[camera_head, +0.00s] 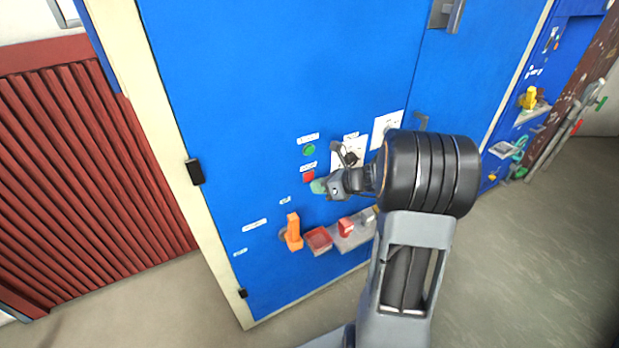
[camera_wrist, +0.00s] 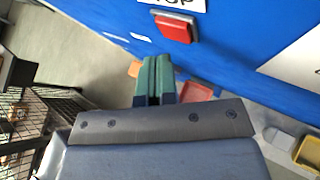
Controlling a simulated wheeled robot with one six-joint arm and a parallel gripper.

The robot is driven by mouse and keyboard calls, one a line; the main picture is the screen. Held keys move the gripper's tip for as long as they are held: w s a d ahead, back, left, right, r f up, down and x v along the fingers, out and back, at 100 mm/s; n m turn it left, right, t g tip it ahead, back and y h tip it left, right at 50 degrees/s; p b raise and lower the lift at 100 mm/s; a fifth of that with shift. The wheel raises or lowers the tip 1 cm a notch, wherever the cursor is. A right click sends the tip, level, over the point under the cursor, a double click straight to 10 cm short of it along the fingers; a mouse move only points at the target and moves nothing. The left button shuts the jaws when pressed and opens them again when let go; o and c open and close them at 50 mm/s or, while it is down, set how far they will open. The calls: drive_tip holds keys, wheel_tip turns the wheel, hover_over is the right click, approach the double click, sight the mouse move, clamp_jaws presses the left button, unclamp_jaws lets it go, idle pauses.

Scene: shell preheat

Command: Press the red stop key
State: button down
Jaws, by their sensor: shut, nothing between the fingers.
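The red stop key (camera_head: 308,176) is on the blue cabinet front, below a green key (camera_head: 309,150). In the wrist view the red key (camera_wrist: 176,29) is a raised block under a white label ending in "OP" (camera_wrist: 178,4). My gripper (camera_head: 318,187) is in front of the panel, just below and right of the red key in the head view. In the wrist view its green fingertips (camera_wrist: 154,72) are together and empty. They appear below the red key, with a gap in the picture. Whether they touch the panel cannot be told.
An orange handle (camera_head: 293,232), a red tray (camera_head: 319,240) and a red block (camera_head: 346,227) are low on the cabinet, below my gripper. White plates (camera_head: 386,128) are to the right of the keys. A red ribbed panel (camera_head: 90,165) stands at left.

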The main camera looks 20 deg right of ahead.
drive_tip(key=shift+s+d+p, duration=0.15)
drive_tip(key=shift+s, duration=1.1)
drive_tip(key=shift+s+d+p, duration=0.15)
drive_tip(key=shift+s, duration=1.1)
drive_tip(key=s+a+n+g+h+p, duration=0.15)
drive_tip(key=s+n+g, duration=0.3)
drive_tip(key=n, duration=0.45)
drive_tip(key=s+a+n+g+h+p, duration=0.1)
drive_tip(key=s+a+n+g+h, duration=0.2)
drive_tip(key=s+n, duration=0.5)
drive_tip(key=s+a+r+n+t+h+p, duration=0.1)
drive_tip(key=a+r+n+t+h+p, duration=0.1)
drive_tip(key=a+r+n, duration=0.4)
wheel_tip(320, 180, up, 5)
drive_tip(key=n+h+p, duration=0.1)
drive_tip(key=n+h, duration=0.1)
drive_tip(key=n, duration=0.5)
drive_tip(key=shift+s, duration=0.25)
